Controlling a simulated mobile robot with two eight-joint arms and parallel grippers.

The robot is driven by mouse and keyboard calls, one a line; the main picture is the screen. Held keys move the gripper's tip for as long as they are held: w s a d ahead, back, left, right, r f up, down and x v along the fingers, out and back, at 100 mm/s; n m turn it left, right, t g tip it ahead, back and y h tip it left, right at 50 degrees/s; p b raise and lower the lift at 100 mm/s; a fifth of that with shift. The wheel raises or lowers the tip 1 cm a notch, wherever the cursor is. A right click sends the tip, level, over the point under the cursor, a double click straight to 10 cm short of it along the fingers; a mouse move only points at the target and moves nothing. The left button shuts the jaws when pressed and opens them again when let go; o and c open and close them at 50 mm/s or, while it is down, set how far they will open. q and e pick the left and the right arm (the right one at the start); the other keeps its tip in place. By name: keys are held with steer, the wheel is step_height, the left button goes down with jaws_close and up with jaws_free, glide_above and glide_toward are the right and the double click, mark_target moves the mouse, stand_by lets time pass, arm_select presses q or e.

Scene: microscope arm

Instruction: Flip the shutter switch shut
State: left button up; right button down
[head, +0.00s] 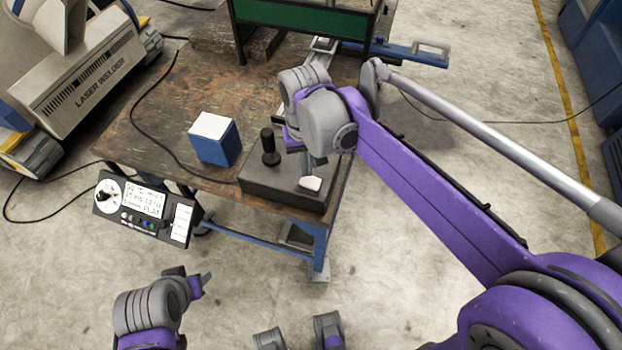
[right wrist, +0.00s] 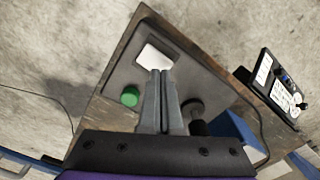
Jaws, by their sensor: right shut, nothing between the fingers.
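A dark grey control box (head: 262,187) sits on the front right corner of the worn table. The white switch, which I take for the shutter switch (head: 310,183), is set in its right part; it also shows in a dark recess in the right wrist view (right wrist: 156,57). My right gripper (head: 305,172) is shut and empty, and points down at the switch. In the right wrist view its fingertips (right wrist: 160,73) overlap the switch's near edge; I cannot tell if they touch. My left gripper (head: 204,282) is low in the head view, away from the table; its jaw state is unclear.
A black joystick (head: 269,147) stands on the box, and a green button (right wrist: 130,96) sits beside the fingers. A blue box with a white top (head: 214,140) is left of it. A control panel (head: 146,207) hangs at the table's front left.

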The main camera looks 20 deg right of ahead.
mark_target(307, 179)
steer(key=shift+f+b, duration=0.7)
steer(key=shift+f, duration=0.5)
stand_by(0.4)
steer(key=shift+r+p, duration=2.6)
steer(key=shift+r, duration=1)
steer(key=shift+f, duration=0.1)
steer(key=s+d+f+t, duration=0.2)
steer(key=s+d+f, duration=0.1)
steer(key=s, duration=0.4)
steer(key=s+d+f+t+p, duration=0.1)
steer(key=s+d+f+t, duration=0.2)
steer(key=s, duration=0.4)
steer(key=shift+d+f+n, duration=0.15)
steer(key=shift+d+n, duration=0.15)
steer(key=shift+n, duration=0.1)
